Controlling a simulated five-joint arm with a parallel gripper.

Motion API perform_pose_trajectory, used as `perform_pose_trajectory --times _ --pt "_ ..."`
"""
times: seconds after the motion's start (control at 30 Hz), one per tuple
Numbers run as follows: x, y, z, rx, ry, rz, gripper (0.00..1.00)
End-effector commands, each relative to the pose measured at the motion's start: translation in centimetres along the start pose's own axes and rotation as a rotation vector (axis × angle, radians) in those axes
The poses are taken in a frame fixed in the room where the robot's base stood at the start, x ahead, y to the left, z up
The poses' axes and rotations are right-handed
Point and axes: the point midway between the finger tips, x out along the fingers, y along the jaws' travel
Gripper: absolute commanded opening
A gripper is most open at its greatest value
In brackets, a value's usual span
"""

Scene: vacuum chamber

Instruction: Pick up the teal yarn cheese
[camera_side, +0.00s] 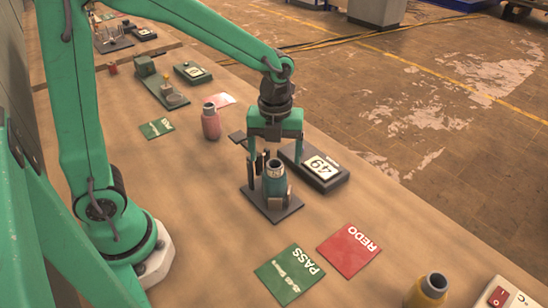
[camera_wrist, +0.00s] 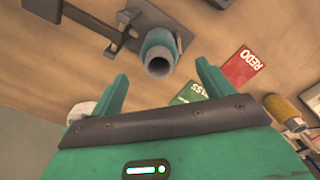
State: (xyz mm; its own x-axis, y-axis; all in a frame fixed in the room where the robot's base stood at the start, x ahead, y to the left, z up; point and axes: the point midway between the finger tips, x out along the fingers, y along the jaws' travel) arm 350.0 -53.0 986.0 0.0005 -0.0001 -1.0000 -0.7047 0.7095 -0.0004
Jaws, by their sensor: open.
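The teal yarn cheese (camera_side: 274,180) stands upright on a small dark plate (camera_side: 283,213) in the side view. My green gripper (camera_side: 275,150) is pointed down just above it, with its fingers open and spread to either side of its top. In the wrist view, the teal yarn cheese (camera_wrist: 158,52) shows its hollow round end, between and beyond the two open fingertips of my gripper (camera_wrist: 160,75). Nothing is held. I cannot tell whether a finger touches the yarn cheese.
A dark box with a display (camera_side: 318,170) stands close on the right. A pink yarn cheese (camera_side: 211,122) stands behind to the left, and a yellow one (camera_side: 428,291) at the front right. A green PASS card (camera_side: 290,275) and red REDO card (camera_side: 348,250) lie flat in front.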

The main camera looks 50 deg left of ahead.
Motion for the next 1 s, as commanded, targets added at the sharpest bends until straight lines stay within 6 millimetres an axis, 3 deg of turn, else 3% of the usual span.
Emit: perform_pose_trajectory --times 0.3,0.67,1.0 --pt "2.3 0.1 0.0 -0.003 0.001 0.002 0.79" --pt "3.2 0.1 0.0 -0.004 0.001 0.002 0.79" --pt "6.8 0.2 0.2 -0.004 0.003 0.004 0.79"
